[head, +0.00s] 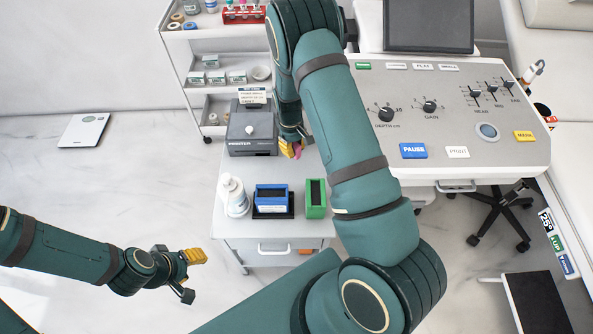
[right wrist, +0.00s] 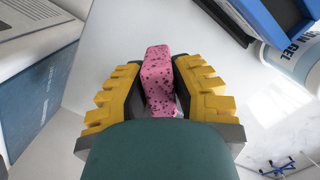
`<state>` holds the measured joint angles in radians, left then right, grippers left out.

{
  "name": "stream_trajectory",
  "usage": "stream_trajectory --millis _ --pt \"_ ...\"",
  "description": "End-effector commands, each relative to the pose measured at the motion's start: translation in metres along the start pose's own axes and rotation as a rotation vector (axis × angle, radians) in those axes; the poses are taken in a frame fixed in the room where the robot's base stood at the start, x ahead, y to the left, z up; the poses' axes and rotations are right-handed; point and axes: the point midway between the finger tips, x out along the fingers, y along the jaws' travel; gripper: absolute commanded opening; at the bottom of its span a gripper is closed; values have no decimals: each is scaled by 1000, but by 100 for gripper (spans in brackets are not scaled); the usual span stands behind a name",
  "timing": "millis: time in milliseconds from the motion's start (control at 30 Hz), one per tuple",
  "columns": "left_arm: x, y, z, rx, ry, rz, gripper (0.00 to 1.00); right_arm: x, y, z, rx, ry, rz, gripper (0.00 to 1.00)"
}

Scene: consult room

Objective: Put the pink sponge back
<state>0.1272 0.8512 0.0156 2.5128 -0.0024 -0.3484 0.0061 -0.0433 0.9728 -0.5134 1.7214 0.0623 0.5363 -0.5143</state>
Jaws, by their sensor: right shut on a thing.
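The pink sponge (right wrist: 159,75), dotted with dark specks, stands between the two yellow fingers of my right gripper (right wrist: 160,92) in the right wrist view. My right gripper is shut on it. In the head view, my right gripper (head: 292,149) is over the white cart top, just right of the printer, and only a little of the sponge (head: 298,151) shows. My left gripper (head: 190,258) is empty at the lower left, over the floor, its yellow fingers appearing together.
The cart top (head: 225,165) holds a grey printer (head: 251,139), a white gel bottle (head: 234,198), a blue block-like item (head: 271,194) on a black tray, and a green one (head: 316,198). A control console (head: 450,130) stands at the right. A shelf trolley (head: 175,45) stands behind.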

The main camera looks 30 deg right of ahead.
Motion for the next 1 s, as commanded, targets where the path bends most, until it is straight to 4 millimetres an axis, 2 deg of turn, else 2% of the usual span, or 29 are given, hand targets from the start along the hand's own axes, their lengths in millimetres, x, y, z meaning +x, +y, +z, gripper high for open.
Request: stream_trajectory --millis 100,400,567,833,1000 --pt "2 -1 0 0 0 0 47 16 10 -2 -18 -1 7 1" --pt "11 -4 0 1 3 0 47 65 10 -8 -22 -1 6 1" --pt "12 -5 -1 1 4 0 47 74 10 -9 -23 1 7 1" --pt "19 -7 -1 2 7 0 47 107 11 -13 -22 0 6 1" --pt "18 -7 -2 2 7 0 47 108 11 -14 -22 1 7 1"
